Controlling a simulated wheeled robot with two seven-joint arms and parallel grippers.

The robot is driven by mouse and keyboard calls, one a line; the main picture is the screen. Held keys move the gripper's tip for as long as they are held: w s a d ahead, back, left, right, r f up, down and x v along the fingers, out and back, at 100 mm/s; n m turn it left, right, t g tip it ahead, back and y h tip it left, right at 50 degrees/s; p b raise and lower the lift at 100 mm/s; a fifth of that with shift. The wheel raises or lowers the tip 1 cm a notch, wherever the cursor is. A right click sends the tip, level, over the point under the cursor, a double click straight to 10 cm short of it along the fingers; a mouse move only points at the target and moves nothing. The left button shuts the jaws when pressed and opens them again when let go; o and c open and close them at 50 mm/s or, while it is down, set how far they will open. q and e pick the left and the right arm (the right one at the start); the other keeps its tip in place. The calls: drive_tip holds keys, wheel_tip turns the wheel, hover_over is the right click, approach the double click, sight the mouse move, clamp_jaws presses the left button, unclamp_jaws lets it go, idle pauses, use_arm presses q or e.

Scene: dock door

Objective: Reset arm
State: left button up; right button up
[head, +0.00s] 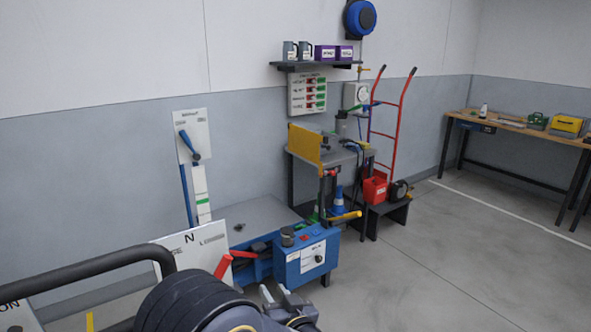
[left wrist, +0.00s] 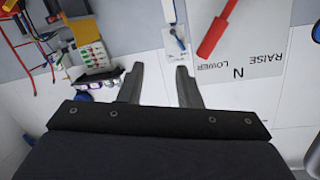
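My left gripper (head: 274,292) is at the bottom of the head view, open and empty. In the left wrist view its two dark fingers (left wrist: 158,72) stand apart with nothing between them. A red lever (head: 223,266) lies in front of a white plate (head: 205,247) marked N. In the left wrist view the red lever (left wrist: 216,32) is right of the fingers and apart from them, and the white plate (left wrist: 262,50) reads RAISE, N and LOWER. A blue lever (head: 188,145) is on a white wall panel (head: 197,122). My right gripper is not in view.
A blue box (head: 300,262) with a knob stands just beyond my left gripper, beside a grey platform (head: 260,213). A black bent bar (head: 85,267) crosses the lower left. A red hand truck (head: 393,130) leans at the wall. The floor at right is clear.

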use_arm(q)
drive_tip(key=a+r+g+h+p, duration=0.1)
drive_tip(key=a+r+h, duration=0.4)
drive_tip(key=r+h, duration=0.2)
drive_tip(key=s+a+r+g+h+p, duration=0.1)
drive_tip(key=s+a+r+h, duration=0.1)
drive_tip(key=s+h, duration=0.15)
drive_tip(key=s+a+r+g+h, duration=0.1)
drive_tip(key=s+a+r+h, duration=0.1)
drive_tip(key=s, duration=0.2)
drive_tip(key=s+a+f+g, duration=0.1)
drive_tip(key=s+a+g, duration=0.1)
drive_tip(key=s, duration=0.6)
drive_tip(key=s+a+f+g+y+p, duration=0.1)
drive_tip(key=s+a+f+g, duration=0.1)
drive_tip(key=s, duration=0.5)
drive_tip(key=s+a+f+g, duration=0.2)
drive_tip(key=s+a, duration=0.1)
drive_tip(key=s, duration=0.5)
drive_tip(key=shift+s, duration=0.3)
drive_tip(key=shift+y, duration=0.25)
